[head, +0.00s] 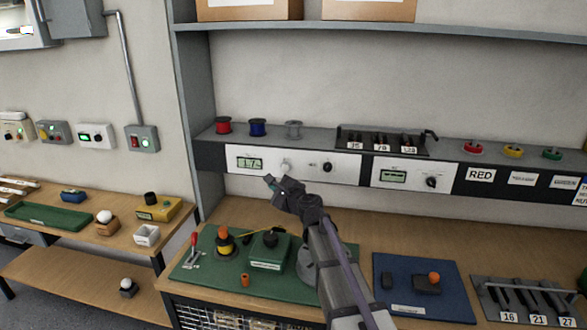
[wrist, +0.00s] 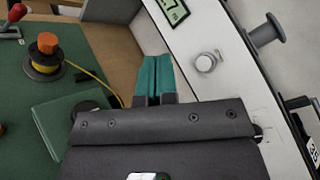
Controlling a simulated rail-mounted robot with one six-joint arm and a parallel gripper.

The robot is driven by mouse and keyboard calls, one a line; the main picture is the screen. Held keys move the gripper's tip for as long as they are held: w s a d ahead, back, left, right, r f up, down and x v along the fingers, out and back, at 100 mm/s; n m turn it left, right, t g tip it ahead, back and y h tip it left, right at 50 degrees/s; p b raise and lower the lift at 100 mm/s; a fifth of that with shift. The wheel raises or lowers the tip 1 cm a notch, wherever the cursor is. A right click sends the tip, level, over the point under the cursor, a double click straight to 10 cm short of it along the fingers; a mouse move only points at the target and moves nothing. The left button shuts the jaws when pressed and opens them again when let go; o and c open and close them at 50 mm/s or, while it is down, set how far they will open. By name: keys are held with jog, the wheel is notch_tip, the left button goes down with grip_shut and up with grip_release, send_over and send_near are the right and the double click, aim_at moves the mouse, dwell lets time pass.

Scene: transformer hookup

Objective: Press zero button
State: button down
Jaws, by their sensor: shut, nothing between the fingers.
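A white instrument panel (head: 306,172) with a small display (head: 249,163) reading about 1.7 runs along the shelf edge. A pale round button (head: 285,167) sits right of the display; its label is too small to read. The button (wrist: 205,62) and part of the display (wrist: 173,10) also show in the wrist view. My gripper (head: 268,180) is just in front of and below the panel, left of the button. In the wrist view its teal fingertips (wrist: 154,58) are together and empty, left of the button and apart from it.
A black knob (head: 327,167) is on the same panel, and a second panel (head: 408,178) stands to the right. Below, a green mat (head: 200,266) holds a green box (head: 269,251) and a yellow spool (head: 225,245). Spools and a dark rack (head: 382,143) stand above.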

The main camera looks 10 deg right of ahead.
aim_at(284, 170)
jog(key=shift+d+m, duration=0.1)
jog(key=shift+m, duration=0.3)
jog(key=shift+w, duration=0.1)
jog(key=shift+w+d, duration=0.6)
jog(key=shift+w, duration=0.7)
jog(key=shift+w+d, duration=0.65)
jog(key=shift+w, duration=0.7)
jog(key=shift+w+d, duration=0.6)
jog(key=shift+w, duration=0.7)
jog(key=shift+w+d, duration=0.15)
jog(key=shift+w, duration=0.25)
jog(key=shift+w+d, duration=0.2)
jog(key=shift+w, duration=0.15)
jog(key=shift+s, duration=0.1)
jog(key=shift+s+a, duration=0.35)
jog(key=shift+s, duration=0.3)
